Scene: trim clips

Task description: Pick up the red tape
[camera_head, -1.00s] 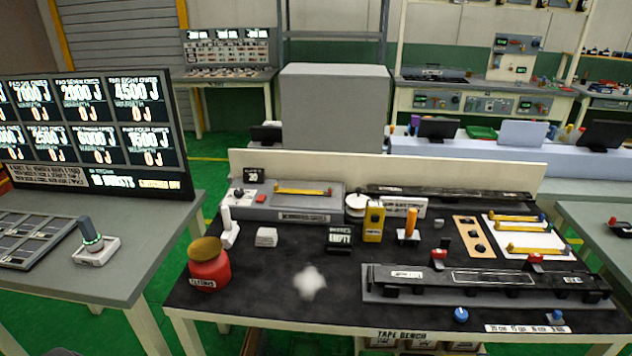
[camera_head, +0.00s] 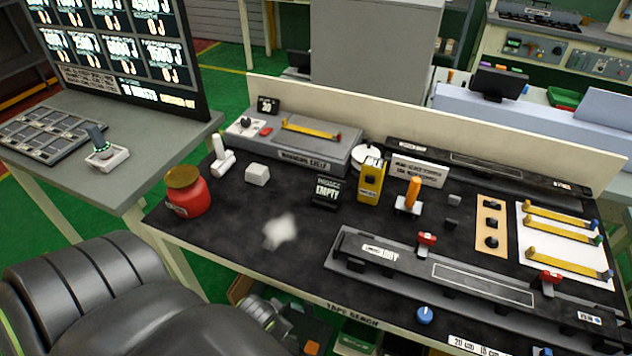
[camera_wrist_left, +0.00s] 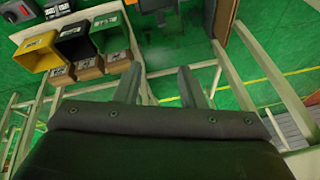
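Several yellow strips with coloured ends are in the head view. One strip with a red end (camera_head: 312,129) lies on the grey warming shelf (camera_head: 305,157) at the back of the black bench. Other yellow strips (camera_head: 560,224) with blue or green ends lie on a white sheet (camera_head: 540,255) at the right. No strip is red all over. My left gripper (camera_wrist_left: 158,85) shows in the left wrist view, its two fingers apart with nothing between them, over green floor. It is away from the strips. My right gripper is in neither view.
A red jar (camera_head: 188,193) stands at the bench's left end. A yellow device (camera_head: 371,181) and an orange-handled tool (camera_head: 412,193) stand mid-bench. A long dark fixture with red clips (camera_head: 425,240) lies in front. Bins (camera_wrist_left: 80,42) sit below. A display (camera_head: 130,50) stands left.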

